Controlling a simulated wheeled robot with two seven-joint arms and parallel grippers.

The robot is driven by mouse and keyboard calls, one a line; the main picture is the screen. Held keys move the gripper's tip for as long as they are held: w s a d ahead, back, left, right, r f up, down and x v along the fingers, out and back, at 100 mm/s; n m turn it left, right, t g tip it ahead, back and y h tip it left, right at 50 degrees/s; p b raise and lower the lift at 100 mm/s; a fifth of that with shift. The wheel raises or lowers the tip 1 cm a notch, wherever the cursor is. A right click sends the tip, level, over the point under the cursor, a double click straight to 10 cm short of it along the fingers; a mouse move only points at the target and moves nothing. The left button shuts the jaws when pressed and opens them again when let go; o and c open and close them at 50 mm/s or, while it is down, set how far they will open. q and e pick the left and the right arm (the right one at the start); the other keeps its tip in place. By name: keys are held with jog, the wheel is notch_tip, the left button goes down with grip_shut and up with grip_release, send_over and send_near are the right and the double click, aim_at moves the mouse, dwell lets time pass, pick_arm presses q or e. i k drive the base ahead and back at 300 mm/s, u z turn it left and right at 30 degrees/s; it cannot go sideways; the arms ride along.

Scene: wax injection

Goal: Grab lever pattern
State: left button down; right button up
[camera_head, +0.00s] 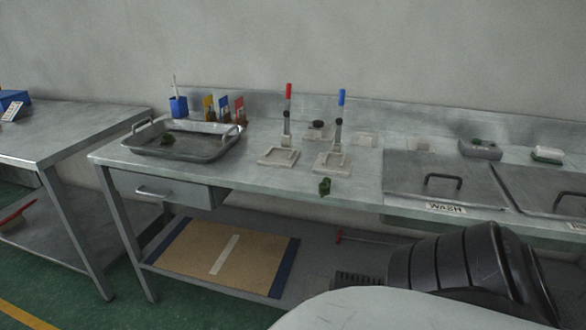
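A small dark green piece (324,186), which may be the lever pattern, lies near the front edge of the metal workbench (250,178), in front of the blue-topped stand. Another dark green piece (167,140) lies inside the metal tray (204,155) at the bench's left end. Both are too small to make out their exact shape. Neither of my grippers shows in the head view, and nothing is touching either green piece.
A blue cup (178,106) and several small coloured items stand behind the tray. A lidded basin (440,170) marked WASH is to the right. A second table (60,132) stands left.

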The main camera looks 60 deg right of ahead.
aim_at(324, 188)
jog(key=i, duration=1.15)
jog(key=z, duration=2.1)
